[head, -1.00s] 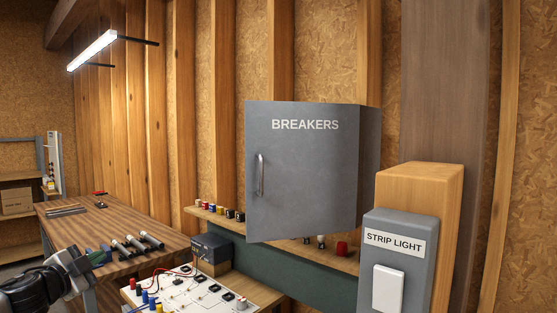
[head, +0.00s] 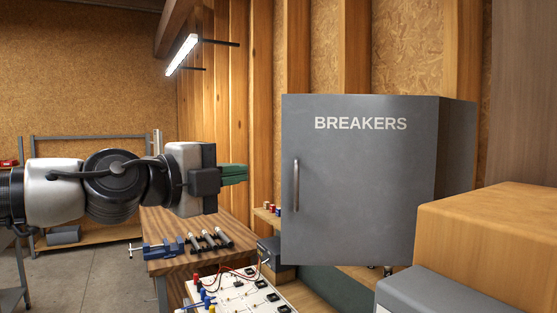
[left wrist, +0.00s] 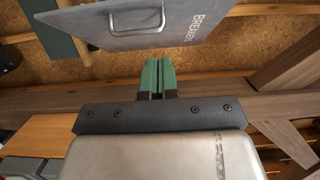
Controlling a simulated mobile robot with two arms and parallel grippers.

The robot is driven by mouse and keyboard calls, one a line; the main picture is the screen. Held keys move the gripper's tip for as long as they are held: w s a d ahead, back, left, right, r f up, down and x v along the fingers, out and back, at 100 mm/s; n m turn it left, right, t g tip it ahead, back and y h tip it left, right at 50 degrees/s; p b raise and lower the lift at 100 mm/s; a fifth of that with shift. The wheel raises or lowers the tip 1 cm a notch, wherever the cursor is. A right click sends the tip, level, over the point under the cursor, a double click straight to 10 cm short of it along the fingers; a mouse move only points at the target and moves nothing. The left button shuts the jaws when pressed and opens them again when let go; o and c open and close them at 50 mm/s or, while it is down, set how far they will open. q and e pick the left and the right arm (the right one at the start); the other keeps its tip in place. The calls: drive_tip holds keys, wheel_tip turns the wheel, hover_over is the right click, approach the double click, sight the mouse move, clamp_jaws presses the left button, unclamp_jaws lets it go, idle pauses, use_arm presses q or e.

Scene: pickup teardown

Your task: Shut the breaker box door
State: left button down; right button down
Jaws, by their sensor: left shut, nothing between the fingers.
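The breaker box door (head: 360,190) is a grey panel lettered BREAKERS, with a bar handle (head: 296,185) near its left edge. It stands open, its handle edge swung out from the wall. The box's grey side (head: 455,170) shows at right; the inside is hidden. My left gripper (head: 234,174) has green fingers, shut and empty, left of the door and apart from it in the head view. In the left wrist view, the fingers (left wrist: 155,76) point toward the door (left wrist: 150,28), with its handle (left wrist: 137,22) beyond them. My right gripper is not in view.
A wooden block (head: 490,235) and a grey switch housing (head: 425,295) stand close at front right. Below are a workbench (head: 190,262) with tools and a white circuit board (head: 240,290). A strip light (head: 182,54) hangs at upper left.

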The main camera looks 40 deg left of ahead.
use_arm(q)
drive_tip(key=p, duration=0.3)
approach(289, 163)
drive_tip(key=w+d, duration=0.3)
drive_tip(key=w+a+p, duration=0.2)
drive_tip(key=w, duration=0.1)
drive_tip(key=shift+w, duration=0.25)
drive_tip(key=shift+d, duration=0.1)
drive_tip(key=shift+s, duration=0.1)
